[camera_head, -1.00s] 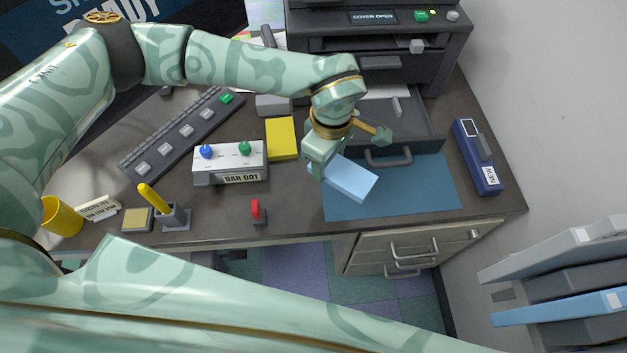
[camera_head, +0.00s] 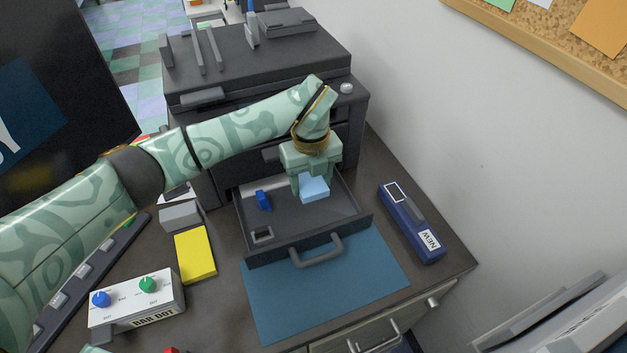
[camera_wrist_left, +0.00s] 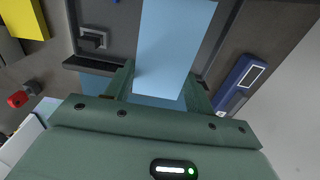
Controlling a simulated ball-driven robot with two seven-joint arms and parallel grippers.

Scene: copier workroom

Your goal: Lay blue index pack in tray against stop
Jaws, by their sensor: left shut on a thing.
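The light blue index pack (camera_head: 314,188) is held in my left gripper (camera_head: 312,180), over the right part of the open copier tray (camera_head: 289,226). My left gripper is shut on the pack. In the left wrist view the pack (camera_wrist_left: 172,45) stands out between the two fingers (camera_wrist_left: 160,85). I cannot tell whether the pack touches the tray floor. A small dark blue piece (camera_head: 263,200) stands in the tray to the left of the pack. A square grey fitting (camera_head: 262,235) sits near the tray's front left corner; I cannot tell which piece is the stop.
The copier (camera_head: 255,65) stands behind the tray. A blue mat (camera_head: 325,290) lies in front of it. A dark blue cartridge marked NEW (camera_head: 411,222) lies to the right. A yellow pack (camera_head: 195,254) and a white control box (camera_head: 137,305) are at left.

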